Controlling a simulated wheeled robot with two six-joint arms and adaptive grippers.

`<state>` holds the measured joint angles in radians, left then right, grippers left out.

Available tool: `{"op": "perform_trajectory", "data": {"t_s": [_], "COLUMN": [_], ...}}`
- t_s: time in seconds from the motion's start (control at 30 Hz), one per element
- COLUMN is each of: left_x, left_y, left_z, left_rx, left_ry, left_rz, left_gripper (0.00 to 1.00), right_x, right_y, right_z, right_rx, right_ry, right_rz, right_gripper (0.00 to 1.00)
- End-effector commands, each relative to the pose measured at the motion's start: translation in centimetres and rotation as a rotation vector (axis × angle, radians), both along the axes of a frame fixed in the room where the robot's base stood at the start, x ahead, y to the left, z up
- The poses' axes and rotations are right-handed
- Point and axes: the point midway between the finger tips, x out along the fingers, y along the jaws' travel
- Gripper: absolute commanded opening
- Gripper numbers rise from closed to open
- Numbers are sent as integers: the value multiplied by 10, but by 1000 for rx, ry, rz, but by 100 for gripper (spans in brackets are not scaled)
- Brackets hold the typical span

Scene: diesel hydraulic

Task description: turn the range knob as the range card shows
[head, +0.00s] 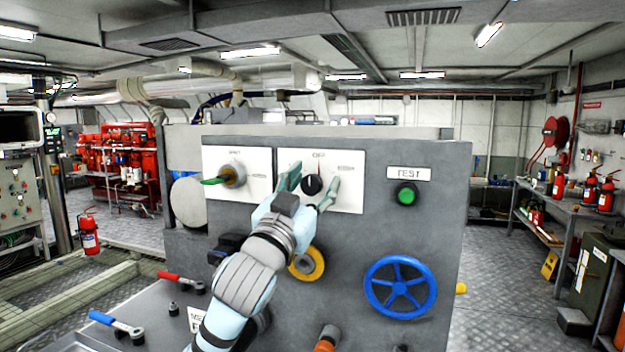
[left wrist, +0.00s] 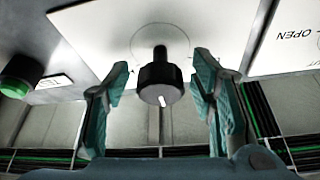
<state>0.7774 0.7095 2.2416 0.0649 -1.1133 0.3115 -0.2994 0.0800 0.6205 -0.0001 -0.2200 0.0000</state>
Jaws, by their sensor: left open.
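The black knob (head: 313,186) sits on a white plate (head: 348,198) on the grey panel, with small lettering around it and a thin red line above it. My left gripper (head: 308,184) is open, with one finger on each side of this knob. In the left wrist view the knob (left wrist: 160,84) stands between the two teal fingers, with a visible gap on both sides; a white mark shows on its face. The plate's lettering is too small to read surely, and I cannot make out which card is the range card. My right gripper is out of view.
A green-handled valve (head: 232,175) is on the plate to the left. A green button (head: 406,195) under a TEST label and a blue handwheel (head: 400,287) are to the right. A yellow ring (head: 308,264) is below. Red-handled (head: 181,281) and blue-handled (head: 116,324) levers are at lower left.

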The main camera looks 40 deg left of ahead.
Motion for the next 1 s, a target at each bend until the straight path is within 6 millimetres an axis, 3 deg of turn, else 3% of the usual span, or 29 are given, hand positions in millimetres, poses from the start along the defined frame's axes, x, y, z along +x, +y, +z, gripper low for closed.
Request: {"op": "perform_trajectory", "data": {"t_s": [0.07,0.37,0.67,1.0], "left_x": [0,0,-1,-1], "left_y": [0,0,0,0], "left_z": [0,0,1,3], "left_rx": [0,0,33,222], "left_ry": [0,0,11,77], "left_rz": [0,0,0,2], "left_gripper": [48,2,2,2], "right_x": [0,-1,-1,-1], "right_y": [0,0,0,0], "right_z": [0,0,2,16], "right_rx": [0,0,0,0], "right_ry": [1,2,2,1], "right_rz": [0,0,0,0], "right_gripper": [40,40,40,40]}}
